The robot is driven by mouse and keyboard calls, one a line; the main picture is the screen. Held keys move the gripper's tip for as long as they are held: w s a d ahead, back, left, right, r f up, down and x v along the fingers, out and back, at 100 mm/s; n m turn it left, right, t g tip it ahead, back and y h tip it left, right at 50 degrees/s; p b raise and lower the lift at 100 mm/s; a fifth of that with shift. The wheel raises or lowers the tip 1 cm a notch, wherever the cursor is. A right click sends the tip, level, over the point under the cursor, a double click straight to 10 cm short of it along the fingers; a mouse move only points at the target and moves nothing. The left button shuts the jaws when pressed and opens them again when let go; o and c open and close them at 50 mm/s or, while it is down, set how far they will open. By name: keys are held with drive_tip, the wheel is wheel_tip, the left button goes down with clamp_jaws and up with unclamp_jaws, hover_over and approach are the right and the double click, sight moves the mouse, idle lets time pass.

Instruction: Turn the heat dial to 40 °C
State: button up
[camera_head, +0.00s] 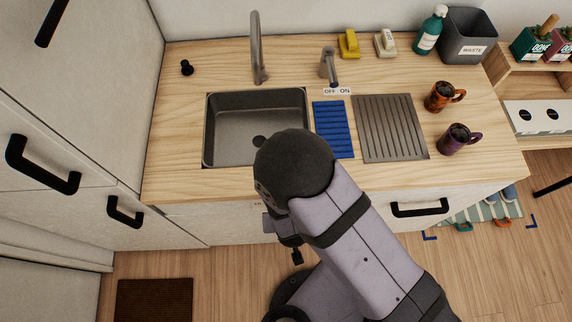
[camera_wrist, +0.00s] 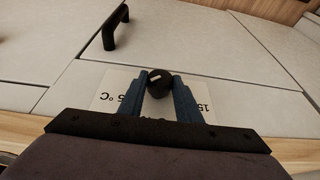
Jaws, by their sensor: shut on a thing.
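In the wrist view, the heat dial (camera_wrist: 159,83) is a round black knob with a pale mark on it. It sits on a white label plate (camera_wrist: 112,92) on the cabinet front. Parts of the print show, "5 °C" at the left and "15" at the right; the rest is hidden by my fingers. My gripper (camera_wrist: 160,92) has its two blue fingers shut on the dial, one at each side. I cannot tell which value the dial's mark points to. In the head view my arm hides the dial and the fingertips.
The dial is on the front below a wooden counter (camera_head: 180,130) with a sink (camera_head: 230,125). A black drawer handle (camera_head: 420,210) sticks out at the right of my arm.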

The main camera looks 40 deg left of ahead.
drive_tip(key=shift+r+p, duration=0.2)
drive_tip(key=shift+p, duration=0.45)
drive_tip(key=t+h+p, duration=0.1)
drive_tip(key=p, duration=0.1)
drive_tip(key=t+p, duration=0.1)
drive_tip(key=p, duration=0.2)
drive_tip(key=shift+s+a+n+h, duration=0.2)
drive_tip(key=shift+n+h, duration=0.1)
drive_tip(key=shift+h, duration=0.1)
drive_tip(key=shift+a+f+t+h+p, duration=0.15)
drive_tip(key=shift+f+t+h+p, duration=0.05)
drive_tip(key=shift+t+h+p, duration=0.35)
drive_tip(key=shift+s+t, duration=0.1)
drive_tip(key=shift+t, duration=0.15)
drive_tip(key=shift+a+n+h, duration=0.1)
drive_tip(key=shift+n+h, duration=0.2)
drive_tip(key=shift+h, duration=0.05)
drive_tip(key=o, duration=1.1)
drive_tip(key=shift+c, duration=0.2)
drive_tip(key=shift+s, duration=0.1)
drive_tip(key=b+v, duration=0.2)
drive_tip(key=v, duration=0.5)
